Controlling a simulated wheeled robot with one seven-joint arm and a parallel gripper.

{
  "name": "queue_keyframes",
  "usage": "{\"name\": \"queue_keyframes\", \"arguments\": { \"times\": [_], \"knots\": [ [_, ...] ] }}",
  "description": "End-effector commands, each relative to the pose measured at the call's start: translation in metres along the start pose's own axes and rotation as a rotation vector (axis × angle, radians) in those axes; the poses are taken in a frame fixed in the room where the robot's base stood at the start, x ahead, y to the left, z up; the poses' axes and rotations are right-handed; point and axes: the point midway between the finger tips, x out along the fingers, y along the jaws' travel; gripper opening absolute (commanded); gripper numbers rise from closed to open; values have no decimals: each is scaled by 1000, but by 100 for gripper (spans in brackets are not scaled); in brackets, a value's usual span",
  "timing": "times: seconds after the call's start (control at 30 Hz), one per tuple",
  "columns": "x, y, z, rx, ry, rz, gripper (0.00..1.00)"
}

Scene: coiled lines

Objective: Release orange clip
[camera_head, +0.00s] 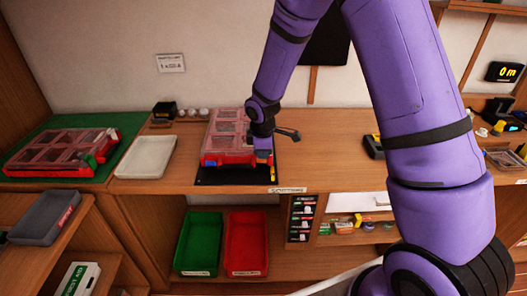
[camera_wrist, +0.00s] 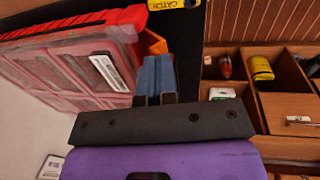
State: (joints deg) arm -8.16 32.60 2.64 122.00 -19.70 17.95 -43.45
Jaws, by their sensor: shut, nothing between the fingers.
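A red case with a clear compartmented lid (camera_head: 224,128) sits on a black mat (camera_head: 234,178) on the wooden counter. In the wrist view the case (camera_wrist: 70,65) fills the left side, with a white label on its lid. The orange clip (camera_wrist: 153,42) shows at the case's edge, partly hidden behind my fingers. My gripper (camera_head: 263,154) is at the case's front right corner. In the wrist view my gripper's blue fingers (camera_wrist: 155,68) are together, with nothing seen held between them. They overlap the clip in view; I cannot tell whether they touch it.
A yellow piece marked "CATCH" (camera_wrist: 174,4) lies beyond the clip. A white tray (camera_head: 145,158) and another red case (camera_head: 62,152) on a green mat stand to the left. Green (camera_head: 199,243) and red (camera_head: 246,242) bins sit below.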

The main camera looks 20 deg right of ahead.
Motion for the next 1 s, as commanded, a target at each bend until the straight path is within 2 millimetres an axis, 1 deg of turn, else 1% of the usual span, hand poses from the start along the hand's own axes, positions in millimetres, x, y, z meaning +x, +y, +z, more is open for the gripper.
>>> {"name": "queue_keyframes", "arguments": {
  "times": [0.13, 0.37, 0.8, 1.0],
  "knots": [
    [2, -6, -1, 0, 0, 0, 0],
    [2, -5, 0, 1, 0, 0, 0],
    [12, 7, 0, 1, 1, -1, 0],
    [15, 8, 0, 2, 0, -2, 0]
  ]
}}
